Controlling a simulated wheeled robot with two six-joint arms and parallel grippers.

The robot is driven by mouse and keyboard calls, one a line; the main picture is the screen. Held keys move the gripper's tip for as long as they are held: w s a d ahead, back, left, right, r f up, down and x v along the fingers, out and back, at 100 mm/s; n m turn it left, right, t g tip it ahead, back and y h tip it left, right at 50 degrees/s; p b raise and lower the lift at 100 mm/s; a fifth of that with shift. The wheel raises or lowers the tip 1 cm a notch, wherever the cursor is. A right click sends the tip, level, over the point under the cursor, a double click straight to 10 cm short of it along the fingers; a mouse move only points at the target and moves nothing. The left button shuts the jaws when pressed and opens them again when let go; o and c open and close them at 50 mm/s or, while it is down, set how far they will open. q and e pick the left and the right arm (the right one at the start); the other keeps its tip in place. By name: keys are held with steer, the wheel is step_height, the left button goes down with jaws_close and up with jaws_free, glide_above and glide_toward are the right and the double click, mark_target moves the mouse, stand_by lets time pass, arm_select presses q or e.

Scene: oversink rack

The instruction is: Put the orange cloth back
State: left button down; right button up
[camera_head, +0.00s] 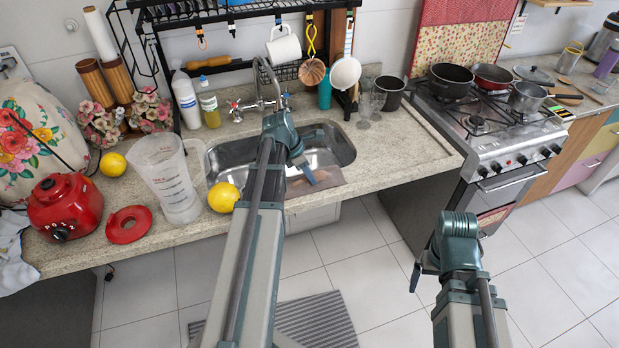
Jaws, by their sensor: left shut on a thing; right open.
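My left gripper (307,173) hangs over the sink (335,150), fingers pointing down toward its front edge. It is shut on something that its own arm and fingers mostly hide. A brownish flat patch (322,184) shows just below its fingertips at the sink's front; I cannot tell whether this is cloth or the sink's rim. I cannot make out the orange cloth clearly anywhere. My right gripper (415,277) is open and low over the floor, in front of the counter and left of the stove, away from the counter.
A black rack (235,12) with hanging utensils and a white mug (284,47) stands over the sink. The faucet (262,90) rises behind my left arm. A measuring jug (165,175), lemon (222,197) and red blender base (65,205) stand left.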

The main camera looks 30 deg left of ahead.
arm_select(q)
steer(key=c, duration=0.7)
jaws_free()
steer(key=shift+f, duration=0.1)
steer(key=shift+r, duration=0.4)
steer(key=p+v, duration=1.1)
steer(key=shift+r, duration=0.25)
steer(key=shift+s+a, duration=0.1)
steer(key=shift+a, duration=0.05)
